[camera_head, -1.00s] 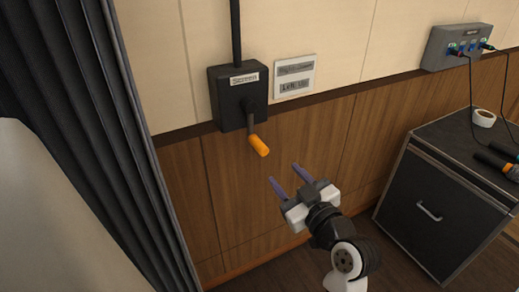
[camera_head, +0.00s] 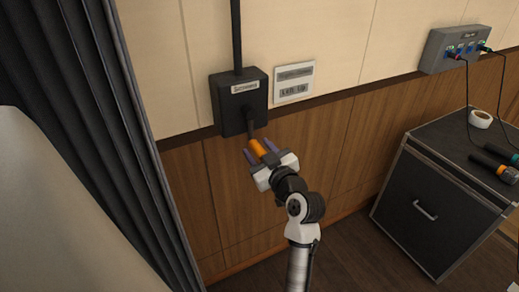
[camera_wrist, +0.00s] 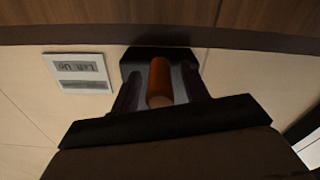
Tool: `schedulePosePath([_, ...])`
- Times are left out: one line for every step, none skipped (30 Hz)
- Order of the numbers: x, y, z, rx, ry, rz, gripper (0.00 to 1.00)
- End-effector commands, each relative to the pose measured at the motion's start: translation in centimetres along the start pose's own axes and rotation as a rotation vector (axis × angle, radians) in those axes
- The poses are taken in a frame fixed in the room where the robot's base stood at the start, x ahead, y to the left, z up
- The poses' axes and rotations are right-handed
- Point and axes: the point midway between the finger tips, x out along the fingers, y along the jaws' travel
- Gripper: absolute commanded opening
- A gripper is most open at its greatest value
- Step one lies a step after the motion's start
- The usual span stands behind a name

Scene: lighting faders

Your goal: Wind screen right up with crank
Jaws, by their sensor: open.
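The crank is a black wall box (camera_head: 238,103) with a dark arm hanging down to an orange handle (camera_head: 257,148). A label on the box appears to read "Screen". My gripper (camera_head: 262,155) is open, with its two purple-grey fingers on either side of the orange handle. In the wrist view the orange handle (camera_wrist: 160,82) lies between the two dark fingers, with visible gaps beside it. The screen itself cannot be made out for certain.
A small sign (camera_head: 294,82) right of the box appears to read "Left: Up". A dark curtain (camera_head: 110,120) hangs at left. A black case (camera_head: 420,205) stands at right with tape (camera_head: 480,118) and microphones on top. A grey socket box (camera_head: 463,48) is above.

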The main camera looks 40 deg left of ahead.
Motion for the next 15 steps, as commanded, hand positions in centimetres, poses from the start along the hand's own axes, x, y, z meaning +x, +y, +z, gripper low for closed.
schedulePosePath([0.02, -0.01, 0.01, 0.000, 0.000, 0.000, 0.45])
schedulePosePath([0.02, -0.01, 0.02, 0.000, 0.000, 0.000, 0.45])
schedulePosePath([0.01, -0.01, 0.03, 0.000, 0.000, 0.000, 0.45])
schedulePosePath([0.01, -0.01, 0.03, 0.000, 0.000, 0.000, 0.45])
schedulePosePath([0.00, -0.01, 0.03, 0.000, 0.000, 0.000, 0.45])
schedulePosePath([0.00, -0.01, 0.03, 0.000, 0.000, 0.000, 0.42])
schedulePosePath([-0.01, -0.01, 0.03, 0.000, 0.000, 0.000, 0.38])
schedulePosePath([-0.01, -0.01, 0.03, 0.000, 0.000, 0.000, 0.34])
schedulePosePath([-0.01, -0.01, 0.03, 0.000, 0.000, 0.000, 0.28])
schedulePosePath([-0.02, -0.01, 0.03, 0.000, 0.000, 0.000, 0.24])
schedulePosePath([-0.02, -0.01, 0.03, 0.000, 0.000, 0.000, 0.21])
schedulePosePath([-0.02, -0.01, 0.03, 0.000, 0.000, 0.000, 0.15])
schedulePosePath([-0.02, -0.01, 0.03, 0.000, 0.000, 0.000, 0.11])
schedulePosePath([-0.02, -0.01, 0.03, 0.000, 0.000, 0.000, 0.07])
schedulePosePath([-0.03, -0.01, 0.03, 0.000, 0.000, 0.000, 0.02])
